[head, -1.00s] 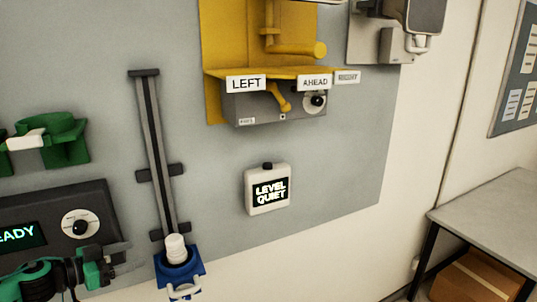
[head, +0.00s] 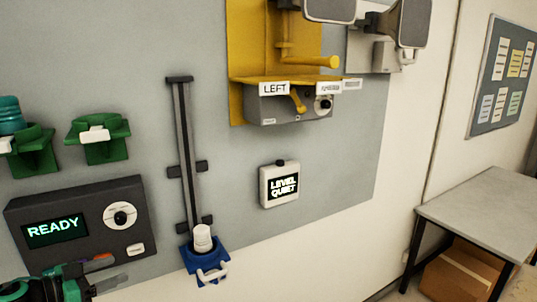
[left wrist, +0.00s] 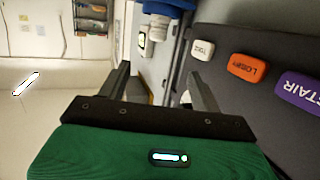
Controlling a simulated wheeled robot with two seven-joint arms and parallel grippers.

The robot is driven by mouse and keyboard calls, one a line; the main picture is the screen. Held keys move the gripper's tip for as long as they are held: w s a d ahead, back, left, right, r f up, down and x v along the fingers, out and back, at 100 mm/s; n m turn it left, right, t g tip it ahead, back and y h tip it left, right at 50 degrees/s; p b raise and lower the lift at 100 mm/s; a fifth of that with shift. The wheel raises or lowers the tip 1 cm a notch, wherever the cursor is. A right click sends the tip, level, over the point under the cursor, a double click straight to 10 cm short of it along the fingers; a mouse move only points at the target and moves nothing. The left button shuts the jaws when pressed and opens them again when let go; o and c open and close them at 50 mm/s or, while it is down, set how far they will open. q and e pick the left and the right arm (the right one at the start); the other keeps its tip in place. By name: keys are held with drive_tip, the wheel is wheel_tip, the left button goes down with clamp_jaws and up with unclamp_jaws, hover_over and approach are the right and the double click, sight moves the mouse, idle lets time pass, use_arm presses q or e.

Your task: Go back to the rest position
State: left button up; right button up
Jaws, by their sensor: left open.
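My left gripper (head: 104,281) is at the bottom left of the head view, below the dark console (head: 35,212) whose screen reads READY. Part of its green and black body is cut off by the picture edge. In the left wrist view the two dark fingers (left wrist: 160,88) stand apart, with nothing held between them. An orange key marked LOBBY (left wrist: 247,67) and a purple key marked STAIR (left wrist: 300,90) lie right of the fingers on the dark console face. My right gripper is not in view.
A grey slider rail (head: 187,140) with a blue holder (head: 214,258) stands right of the console. Green holders (head: 103,150) are above it. A grey table (head: 480,205) stands at far right.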

use_arm(q)
drive_tip(key=s+d+f+n+t+y, duration=0.1)
drive_tip(key=s+d+f+n+y, duration=0.25)
drive_tip(key=d+f, duration=0.25)
drive_tip(key=s+d+f+n+t+y, duration=0.1)
drive_tip(key=s+d+f+n+y, duration=0.1)
drive_tip(key=d+f+y, duration=0.35)
drive_tip(key=s+d+f+g, duration=0.1)
drive_tip(key=s+f+g, duration=0.25)
drive_tip(key=s, duration=0.55)
drive_tip(key=s+d+f+g+y, duration=0.1)
drive_tip(key=s+d+f+g, duration=0.2)
drive_tip(key=s, duration=0.5)
drive_tip(key=s+f+g, duration=0.4)
drive_tip(key=s+f, duration=0.1)
drive_tip(key=s, duration=0.4)
wheel_tip(320, 180, down, 31)
drive_tip(key=g+b, duration=0.1)
drive_tip(key=s+a+f+g+b, duration=0.1)
drive_tip(key=s+a+f, duration=0.2)
drive_tip(key=s+f, duration=1.6)
wheel_tip(320, 180, down, 3)
drive_tip(key=shift+s+f+b, duration=0.1)
drive_tip(key=shift+s+b, duration=0.25)
drive_tip(key=shift+s, duration=0.05)
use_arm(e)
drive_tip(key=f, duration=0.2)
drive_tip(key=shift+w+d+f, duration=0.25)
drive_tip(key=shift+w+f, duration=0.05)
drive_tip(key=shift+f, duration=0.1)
